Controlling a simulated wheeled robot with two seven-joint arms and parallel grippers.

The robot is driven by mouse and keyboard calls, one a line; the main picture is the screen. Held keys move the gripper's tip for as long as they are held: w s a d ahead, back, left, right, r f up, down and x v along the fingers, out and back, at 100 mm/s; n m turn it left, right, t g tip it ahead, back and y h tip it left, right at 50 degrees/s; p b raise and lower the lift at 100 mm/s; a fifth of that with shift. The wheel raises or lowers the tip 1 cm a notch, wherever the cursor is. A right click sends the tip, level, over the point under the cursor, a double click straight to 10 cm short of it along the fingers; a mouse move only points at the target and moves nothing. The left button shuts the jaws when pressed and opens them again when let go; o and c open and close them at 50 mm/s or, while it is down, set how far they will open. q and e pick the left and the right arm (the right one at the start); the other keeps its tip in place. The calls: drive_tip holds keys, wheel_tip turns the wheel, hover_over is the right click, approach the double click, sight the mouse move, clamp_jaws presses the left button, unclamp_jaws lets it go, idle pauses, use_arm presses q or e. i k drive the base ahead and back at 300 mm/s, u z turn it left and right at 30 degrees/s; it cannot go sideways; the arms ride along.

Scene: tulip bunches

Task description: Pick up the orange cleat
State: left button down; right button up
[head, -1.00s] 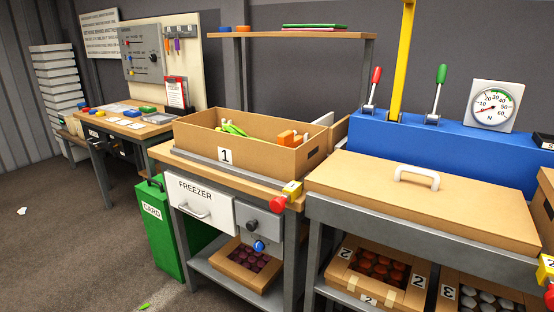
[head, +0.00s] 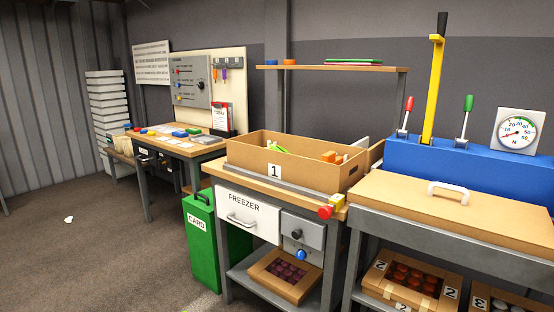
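Orange pieces (head: 330,157), which may be the orange cleat, show inside the right part of the open cardboard box marked 1 (head: 310,177). The box's front wall hides their lower part, and their exact shape is too small to tell. Green items (head: 275,148) lie in the same box to their left. The box stands on the wooden top of the freezer bench. Neither of my grippers is in view.
The blue press (head: 410,155) with a yellow lever (head: 432,85) stands right of the box. A shelf (head: 335,69) hangs above and behind it. A green CARD bin (head: 203,255) stands left of the freezer bench (head: 240,217). Floor at left is mostly clear.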

sight(330, 157)
drive_tip(key=u, duration=0.25)
drive_tip(key=i, duration=0.9)
drive_tip(key=z, duration=0.2)
